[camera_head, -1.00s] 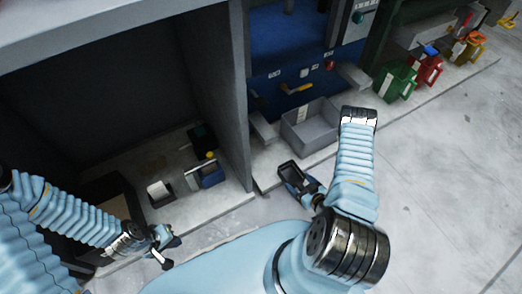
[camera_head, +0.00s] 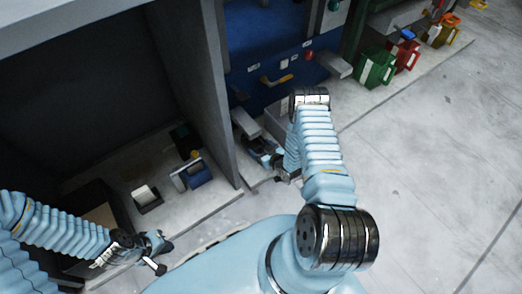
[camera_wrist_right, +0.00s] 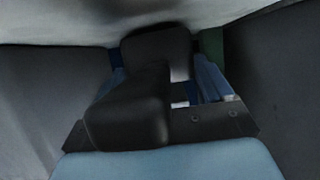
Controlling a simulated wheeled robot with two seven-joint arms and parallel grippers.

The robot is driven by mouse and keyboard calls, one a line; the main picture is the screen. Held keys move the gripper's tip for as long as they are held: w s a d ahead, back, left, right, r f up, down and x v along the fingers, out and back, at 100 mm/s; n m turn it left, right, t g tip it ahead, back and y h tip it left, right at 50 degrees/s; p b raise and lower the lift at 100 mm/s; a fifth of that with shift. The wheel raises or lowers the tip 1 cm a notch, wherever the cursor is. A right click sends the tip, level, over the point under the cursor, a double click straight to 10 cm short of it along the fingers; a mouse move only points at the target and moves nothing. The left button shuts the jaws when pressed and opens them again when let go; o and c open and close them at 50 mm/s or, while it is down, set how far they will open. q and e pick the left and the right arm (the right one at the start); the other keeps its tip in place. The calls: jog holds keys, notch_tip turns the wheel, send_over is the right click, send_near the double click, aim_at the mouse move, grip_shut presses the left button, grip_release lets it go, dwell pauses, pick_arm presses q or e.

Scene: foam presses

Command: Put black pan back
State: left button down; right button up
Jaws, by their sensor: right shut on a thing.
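My right gripper (camera_head: 266,154) is shut on the black pan and reaches to the base of the blue press, beside the grey bin (camera_head: 272,122). In the right wrist view the black pan (camera_wrist_right: 128,112) shows as a dark, rounded shape between the fingers, close to the camera. In the head view the pan is mostly hidden by the gripper and arm, so I cannot tell whether it touches anything. My left gripper (camera_head: 160,254) is open and empty, low at the left in front of the grey cabinet.
The blue press (camera_head: 275,62) has a yellow handle (camera_head: 277,80) and a grey bracket (camera_head: 333,64). A grey partition (camera_head: 208,95) stands left of my right gripper. Green (camera_head: 375,68) and red (camera_head: 406,56) containers stand at the upper right. The floor at right is clear.

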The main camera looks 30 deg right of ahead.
jog(key=shift+f, duration=0.25)
jog(key=shift+f, duration=0.2)
jog(key=o, duration=1)
jog(key=shift+r, duration=0.25)
jog(key=shift+s+r, duration=0.1)
jog(key=shift+s, duration=0.2)
jog(key=p+v, duration=0.2)
jog(key=v, duration=0.9)
jog(key=shift+s, duration=0.15)
